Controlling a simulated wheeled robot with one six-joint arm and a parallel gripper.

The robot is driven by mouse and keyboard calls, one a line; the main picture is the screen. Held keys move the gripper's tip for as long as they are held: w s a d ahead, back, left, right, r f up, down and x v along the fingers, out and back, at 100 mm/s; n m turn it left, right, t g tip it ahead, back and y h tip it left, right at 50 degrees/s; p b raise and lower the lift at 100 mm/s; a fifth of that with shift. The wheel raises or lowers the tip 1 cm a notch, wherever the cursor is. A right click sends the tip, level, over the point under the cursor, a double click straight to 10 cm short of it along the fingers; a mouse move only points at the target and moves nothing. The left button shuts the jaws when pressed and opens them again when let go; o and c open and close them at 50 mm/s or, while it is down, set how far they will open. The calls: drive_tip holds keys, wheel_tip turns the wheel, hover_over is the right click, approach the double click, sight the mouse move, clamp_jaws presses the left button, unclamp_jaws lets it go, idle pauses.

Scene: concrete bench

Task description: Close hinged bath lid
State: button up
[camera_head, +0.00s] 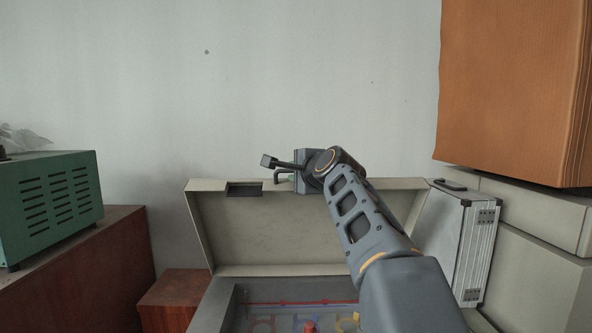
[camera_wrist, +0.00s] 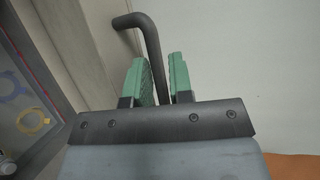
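The bath lid (camera_head: 300,235) is beige and stands open, nearly upright, at the back of the grey bath (camera_head: 222,303). A dark bent handle (camera_head: 282,172) is at its top edge. My gripper (camera_head: 292,178) is at that handle, reaching in from the right. My arm hides part of the lid's right side and the bath.
A silver case (camera_head: 462,240) stands close to the lid's right side, before beige boxes (camera_head: 535,235) and a brown carton (camera_head: 510,90). A green vented box (camera_head: 55,205) sits on brown wood at left. The wall above the lid is bare.

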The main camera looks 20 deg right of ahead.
drive_tip(key=shift+c, duration=0.3)
clamp_jaws()
drive_tip(key=shift+f, duration=0.15)
